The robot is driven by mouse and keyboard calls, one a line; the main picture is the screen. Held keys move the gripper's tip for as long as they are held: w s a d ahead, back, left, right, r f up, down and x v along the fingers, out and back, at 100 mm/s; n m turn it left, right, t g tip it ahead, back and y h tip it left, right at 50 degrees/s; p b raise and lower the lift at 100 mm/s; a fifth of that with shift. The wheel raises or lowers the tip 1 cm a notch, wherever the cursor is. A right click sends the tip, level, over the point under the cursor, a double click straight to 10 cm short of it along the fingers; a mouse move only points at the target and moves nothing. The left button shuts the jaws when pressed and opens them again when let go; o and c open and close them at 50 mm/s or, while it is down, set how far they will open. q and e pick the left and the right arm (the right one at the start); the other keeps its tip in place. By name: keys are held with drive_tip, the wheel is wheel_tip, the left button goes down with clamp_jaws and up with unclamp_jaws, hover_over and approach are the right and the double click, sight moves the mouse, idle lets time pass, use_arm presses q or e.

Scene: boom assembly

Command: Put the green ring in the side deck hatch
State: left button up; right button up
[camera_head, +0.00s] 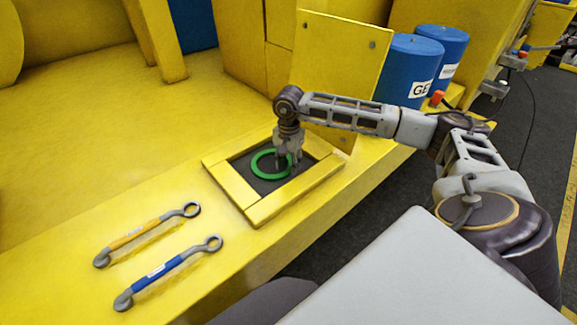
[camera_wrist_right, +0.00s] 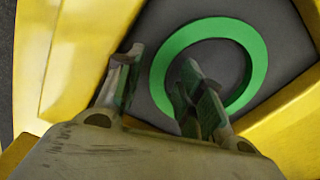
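The green ring (camera_head: 256,164) lies inside the side deck hatch, a square recess with a dark floor and a raised yellow frame (camera_head: 232,187). In the wrist view the ring (camera_wrist_right: 258,60) appears flat against the dark floor (camera_wrist_right: 150,40). My right gripper (camera_head: 289,160) points down into the hatch at the ring's right side. In the wrist view its fingers (camera_wrist_right: 160,72) are apart, one outside the ring and one over its inner side. The near part of the ring is hidden behind a finger, so contact cannot be told. My left gripper is not in view.
An orange-labelled wrench (camera_head: 146,236) and a blue-labelled wrench (camera_head: 167,271) lie on the yellow deck left of the hatch. A raised yellow panel (camera_head: 340,65) stands behind it. Blue cylinders (camera_head: 408,68) stand at the back right.

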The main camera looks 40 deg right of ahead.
wheel_tip(320, 180, up, 11)
drive_tip(key=b, duration=0.1)
drive_tip(key=shift+f, duration=0.15)
drive_tip(key=shift+s, duration=0.1)
idle(0.7)
